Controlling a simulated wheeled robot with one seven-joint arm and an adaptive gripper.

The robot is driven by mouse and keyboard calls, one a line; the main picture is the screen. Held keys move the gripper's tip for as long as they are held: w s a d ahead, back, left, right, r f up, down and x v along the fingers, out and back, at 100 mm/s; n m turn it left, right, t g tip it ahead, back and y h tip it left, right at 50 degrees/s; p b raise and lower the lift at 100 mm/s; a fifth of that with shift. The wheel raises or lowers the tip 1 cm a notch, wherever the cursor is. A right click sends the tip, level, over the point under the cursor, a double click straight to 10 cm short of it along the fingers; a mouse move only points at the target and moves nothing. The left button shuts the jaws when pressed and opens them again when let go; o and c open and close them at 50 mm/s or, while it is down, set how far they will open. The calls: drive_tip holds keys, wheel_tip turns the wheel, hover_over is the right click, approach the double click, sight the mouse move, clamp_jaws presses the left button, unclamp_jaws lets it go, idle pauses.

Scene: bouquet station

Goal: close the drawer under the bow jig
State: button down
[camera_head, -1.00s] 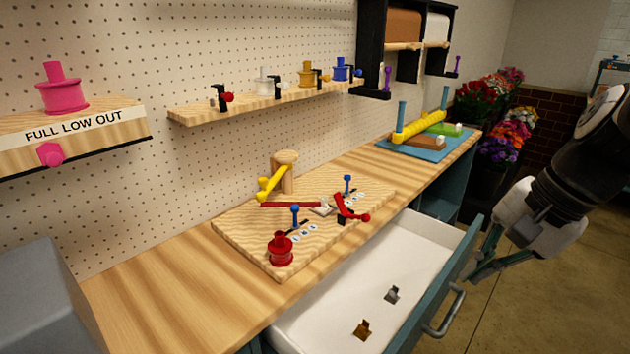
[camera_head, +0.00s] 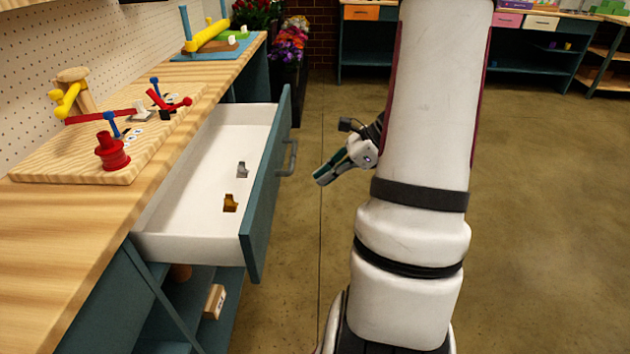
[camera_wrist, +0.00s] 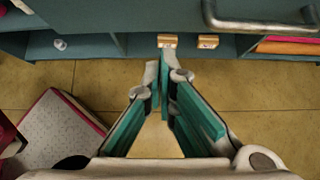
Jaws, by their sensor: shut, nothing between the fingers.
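The drawer (camera_head: 190,215) under the bow jig stands pulled out from the bench, with a white inside and a teal front. Its grey handle (camera_head: 291,158) is on the outer face and also shows at the top right of the wrist view (camera_wrist: 262,24). A grey clip (camera_head: 242,169) and a brass clip (camera_head: 230,203) lie inside. The bow jig (camera_head: 100,140) is a wooden board with red, blue and yellow parts on the bench. My gripper (camera_head: 321,178) is shut and empty, out over the floor to the right of the handle, apart from it. Its fingers show in the wrist view (camera_wrist: 163,70).
A shelf below the drawer holds a small wooden block (camera_head: 214,301). Flower buckets (camera_head: 288,70) stand beyond the bench end.

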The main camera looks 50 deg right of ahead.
drive_tip(key=shift+w+a+f+b, duration=0.4)
drive_tip(key=shift+w+a+f, duration=0.55)
drive_tip(key=shift+w, duration=0.3)
drive_tip(key=shift+w+a+f+b, duration=0.45)
drive_tip(key=shift+w+a+f, duration=0.45)
drive_tip(key=shift+w, duration=0.35)
drive_tip(key=shift+w+a+f+b, duration=0.4)
drive_tip(key=shift+w+a+f, duration=0.55)
drive_tip(key=shift+w, duration=0.3)
drive_tip(key=shift+a+r, duration=0.1)
drive_tip(key=shift+r, duration=0.05)
drive_tip(key=w+a, duration=0.4)
drive_tip(key=w, duration=0.2)
drive_tip(key=w+a, duration=0.5)
drive_tip(key=w+a+b, duration=0.1)
drive_tip(key=w+a, duration=0.3)
drive_tip(key=w, duration=0.2)
drive_tip(key=shift+w+a, duration=0.35)
drive_tip(key=shift+a, duration=0.15)
